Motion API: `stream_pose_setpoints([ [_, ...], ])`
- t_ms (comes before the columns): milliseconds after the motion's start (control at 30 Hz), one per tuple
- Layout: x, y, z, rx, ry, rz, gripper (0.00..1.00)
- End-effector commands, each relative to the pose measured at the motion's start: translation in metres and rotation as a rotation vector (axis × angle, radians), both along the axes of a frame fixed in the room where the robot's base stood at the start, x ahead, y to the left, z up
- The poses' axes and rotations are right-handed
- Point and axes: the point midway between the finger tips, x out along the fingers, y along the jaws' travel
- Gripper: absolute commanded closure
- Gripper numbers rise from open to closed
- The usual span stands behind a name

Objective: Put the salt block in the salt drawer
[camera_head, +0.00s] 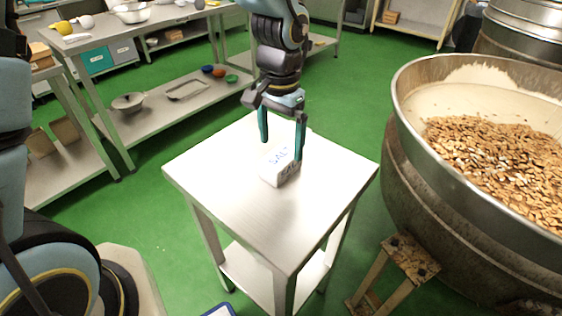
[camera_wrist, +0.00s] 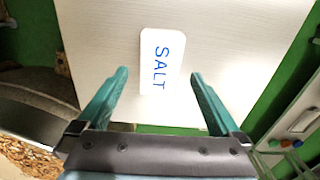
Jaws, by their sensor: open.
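The salt block (camera_head: 279,166) is a white block with blue SALT lettering. It lies on the small pale table (camera_head: 215,180), near the table's middle. My gripper (camera_head: 282,150) points down at the block with its two teal fingers apart. In the wrist view the block (camera_wrist: 161,62) shows between the open fingertips (camera_wrist: 159,74), with a gap on each side. No finger visibly grips it. A teal drawer-like front (camera_head: 97,61) shows under the back left bench; I cannot tell whether it is the salt drawer.
A large metal kettle (camera_head: 420,175) filled with nuts stands close on the right. A rusty step stool (camera_head: 408,262) stands in front of it. A steel bench (camera_head: 150,115) with a pan and small bowls on its lower shelf stands at left. Green floor is open between them.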

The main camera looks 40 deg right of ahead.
Motion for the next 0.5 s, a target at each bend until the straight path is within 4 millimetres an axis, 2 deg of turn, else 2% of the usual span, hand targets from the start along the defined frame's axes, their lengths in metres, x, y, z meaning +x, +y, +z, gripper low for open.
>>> stream_pose_setpoints([
  [300,-0.001,0.0,-0.041,0.004,0.002,-0.001,0.0],
  [500,0.0,0.0,-0.05,0.001,0.0,0.0,0.0],
])
